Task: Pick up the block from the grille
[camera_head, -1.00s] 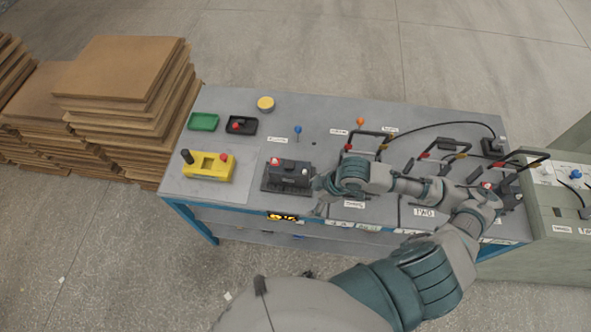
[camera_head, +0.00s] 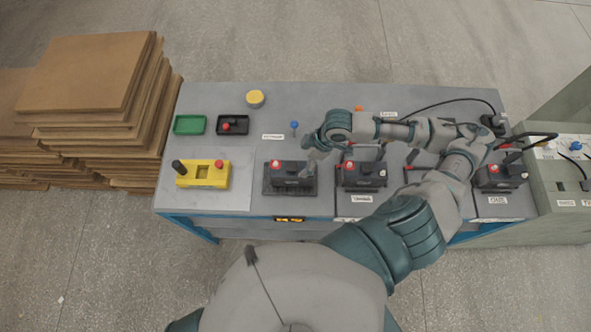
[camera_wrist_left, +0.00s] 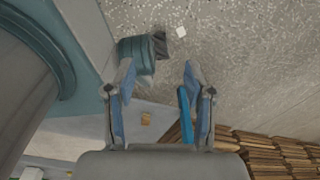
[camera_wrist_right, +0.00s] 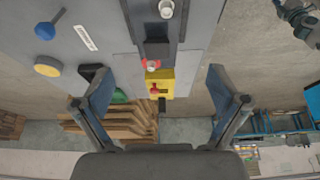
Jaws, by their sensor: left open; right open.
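The dark grey block (camera_head: 285,175) has a red cap at its left end and sits on the black grille (camera_head: 307,191) at the front middle of the bench. My right gripper (camera_head: 310,154) is open above the block's right end and partly covers it. In the right wrist view the block (camera_wrist_right: 156,46) and its red cap lie beyond and between the open fingers (camera_wrist_right: 156,82), with nothing held. My left gripper (camera_wrist_left: 157,78) is open and empty in the left wrist view; it does not show in the head view.
A yellow box (camera_head: 213,174) stands left of the grille. Green (camera_head: 189,125) and black (camera_head: 234,125) trays and a yellow disc (camera_head: 255,98) lie behind. A similar block (camera_head: 366,174) stands close on the right, under my right arm. Stacked boards (camera_head: 85,70) are left of the bench.

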